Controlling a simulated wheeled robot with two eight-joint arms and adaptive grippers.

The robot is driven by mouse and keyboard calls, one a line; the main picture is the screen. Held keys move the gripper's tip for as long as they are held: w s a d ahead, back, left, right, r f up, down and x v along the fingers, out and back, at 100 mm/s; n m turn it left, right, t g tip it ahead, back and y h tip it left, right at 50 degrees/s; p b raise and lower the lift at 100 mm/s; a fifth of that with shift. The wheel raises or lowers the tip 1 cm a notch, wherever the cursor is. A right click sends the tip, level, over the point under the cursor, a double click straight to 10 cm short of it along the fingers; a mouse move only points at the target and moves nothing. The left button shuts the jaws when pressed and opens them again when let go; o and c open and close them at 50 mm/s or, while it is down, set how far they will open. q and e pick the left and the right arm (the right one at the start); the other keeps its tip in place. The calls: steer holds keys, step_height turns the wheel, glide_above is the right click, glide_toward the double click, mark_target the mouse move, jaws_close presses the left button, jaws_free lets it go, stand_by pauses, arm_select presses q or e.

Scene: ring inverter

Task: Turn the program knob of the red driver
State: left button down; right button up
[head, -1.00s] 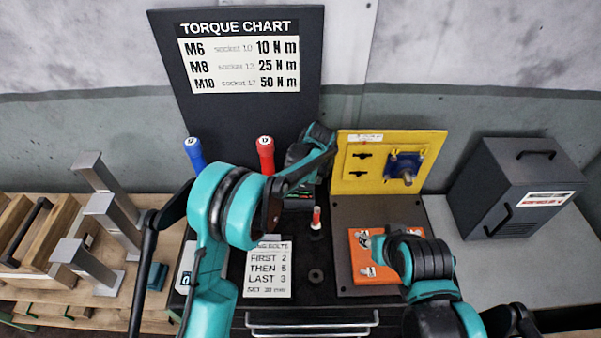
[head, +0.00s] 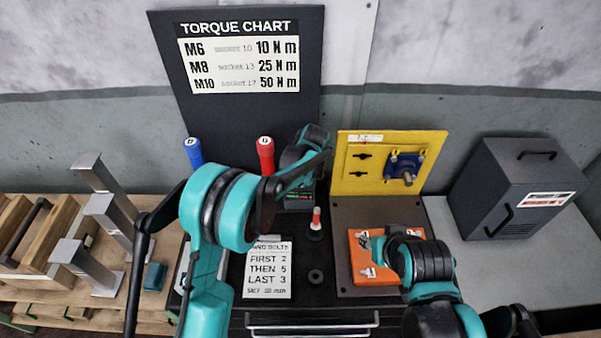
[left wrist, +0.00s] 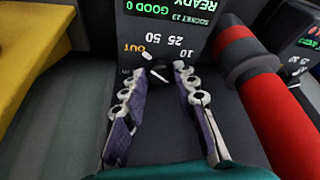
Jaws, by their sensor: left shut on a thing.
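In the left wrist view the driver's dark panel shows a screen reading READY and printed marks 10, 25, 50 and OUT, all upside down. The program knob (left wrist: 160,74), dark with a white line, is below them. My left gripper (left wrist: 160,72) has its fingertips on either side of it and is shut on it. The red driver (head: 265,155) stands upright in the head view; a red handle (left wrist: 270,110) crosses the right of the wrist view. In the head view my left arm hides the left fingers. My right gripper (head: 377,246) is by an orange block (head: 373,272), its fingers unclear.
A blue driver (head: 194,152) stands left of the red one. A yellow board (head: 350,180) with a blue part stands behind the orange block. A red-topped piece (head: 316,218) stands near the middle of the bench. A dark cabinet (head: 515,190) is at the right.

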arm_select(q)
steer(key=m, duration=0.1)
steer(key=m+h, duration=0.1)
steer(key=m, duration=0.1)
steer(key=m+h+b, duration=0.1)
steer(key=m, duration=0.1)
steer(key=shift+a, duration=0.3)
steer(key=shift+a+m+h, duration=0.1)
steer(key=shift+m+h, duration=0.7)
steer(key=shift+m, duration=1.4)
steer(key=c, duration=1.2)
jaws_free()
steer(key=v, duration=1.2)
steer(key=shift+w+a, duration=0.1)
